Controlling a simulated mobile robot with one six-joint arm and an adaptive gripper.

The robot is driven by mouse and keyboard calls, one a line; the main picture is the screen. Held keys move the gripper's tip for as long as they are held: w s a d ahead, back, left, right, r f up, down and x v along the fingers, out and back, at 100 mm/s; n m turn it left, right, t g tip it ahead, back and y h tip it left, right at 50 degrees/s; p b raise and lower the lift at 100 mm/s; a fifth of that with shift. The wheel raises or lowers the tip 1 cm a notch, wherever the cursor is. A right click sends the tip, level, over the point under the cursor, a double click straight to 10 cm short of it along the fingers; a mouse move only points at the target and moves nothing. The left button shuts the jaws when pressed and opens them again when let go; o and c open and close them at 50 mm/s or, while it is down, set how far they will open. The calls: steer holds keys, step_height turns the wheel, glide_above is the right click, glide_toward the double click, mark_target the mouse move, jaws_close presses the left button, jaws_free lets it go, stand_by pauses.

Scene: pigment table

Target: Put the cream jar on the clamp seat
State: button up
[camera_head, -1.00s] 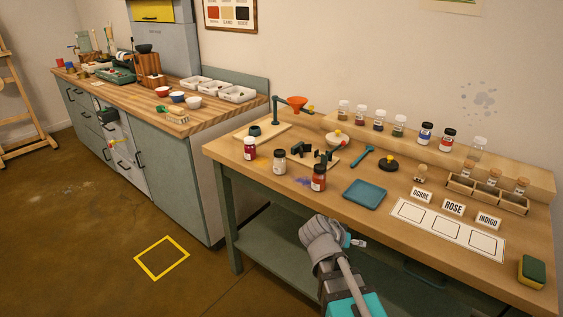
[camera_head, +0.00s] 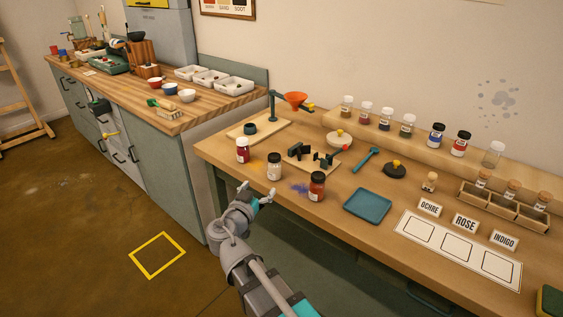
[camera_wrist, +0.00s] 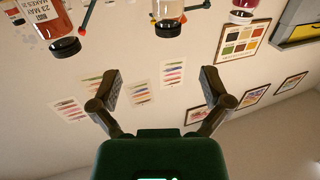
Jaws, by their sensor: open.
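The cream jar (camera_head: 274,170), with a dark lid, stands upright near the front edge of the workbench, between a magenta jar (camera_head: 242,152) and a rust-orange jar (camera_head: 317,188). The clamp seat (camera_head: 319,158) is a wooden board with black jaws and a red knob, just behind these jars. My gripper (camera_head: 256,193) is open and empty, in front of the bench edge, close to the cream jar but apart from it. In the wrist view, the open fingers (camera_wrist: 161,88) have nothing between them. The cream jar (camera_wrist: 168,12) appears inverted at the top there, partly cut off.
A stand with an orange funnel (camera_head: 295,100) is at the back left. A blue tray (camera_head: 367,206), a dark weight (camera_head: 394,170) and labelled cards lie to the right. Pigment jars line the back shelf. Purple powder (camera_head: 299,188) marks the bench between the cream and rust-orange jars.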

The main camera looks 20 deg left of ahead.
mark_target(271, 162)
steer(key=shift+s+a+r+y, duration=0.1)
steer(key=shift+a+r+y, duration=0.15)
steer(key=shift+a, duration=0.3)
steer(key=shift+w+d, duration=0.2)
steer(key=shift+w, duration=2.05)
steer(key=shift+w+d, duration=0.15)
steer(key=shift+w, duration=2.1)
steer(key=shift+w+r, duration=0.1)
steer(key=shift+w, duration=2.5)
jaws_close()
